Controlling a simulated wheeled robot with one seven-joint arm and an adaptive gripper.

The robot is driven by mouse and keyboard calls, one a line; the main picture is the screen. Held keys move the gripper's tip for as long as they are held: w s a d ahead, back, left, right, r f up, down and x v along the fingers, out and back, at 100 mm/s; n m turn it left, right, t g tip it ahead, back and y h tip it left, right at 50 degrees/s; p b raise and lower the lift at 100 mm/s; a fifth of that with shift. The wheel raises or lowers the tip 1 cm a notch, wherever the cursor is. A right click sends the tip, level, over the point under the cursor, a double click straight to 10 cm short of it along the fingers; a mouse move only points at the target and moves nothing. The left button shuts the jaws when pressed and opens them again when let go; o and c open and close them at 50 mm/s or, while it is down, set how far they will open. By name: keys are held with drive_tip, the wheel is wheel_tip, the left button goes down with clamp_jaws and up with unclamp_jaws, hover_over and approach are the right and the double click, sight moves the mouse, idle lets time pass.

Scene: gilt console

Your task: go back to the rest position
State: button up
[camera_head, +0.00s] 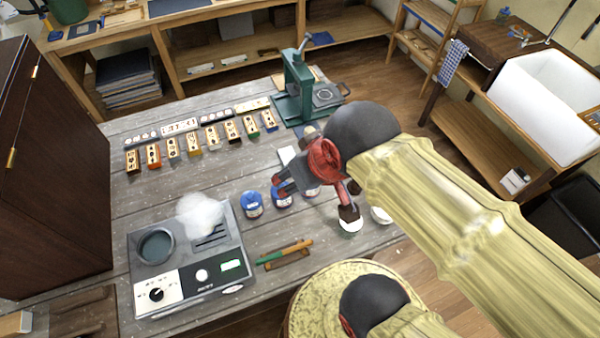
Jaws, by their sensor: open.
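My gripper (316,200) hangs over the right part of the grey wooden table (185,200). Its red and dark fingers are spread apart, and I see nothing held between them. One finger is near the blue-lidded jars (252,204), and the other is over a small white-rimmed jar (350,226). I cannot tell the exact height above them. My gold arm reaches in from the lower right and hides part of the table's right side.
A grey device with a dial (190,290) and white fluff (200,214) stands front left. A green press (297,88) and a row of labelled blocks (194,145) are at the back. A dark cabinet (50,170) stands left; a white sink (550,100) is far right.

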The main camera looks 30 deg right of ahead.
drive_tip(key=shift+f, duration=0.1)
wheel_tip(320, 180, down, 14)
drive_tip(key=b, duration=1.4)
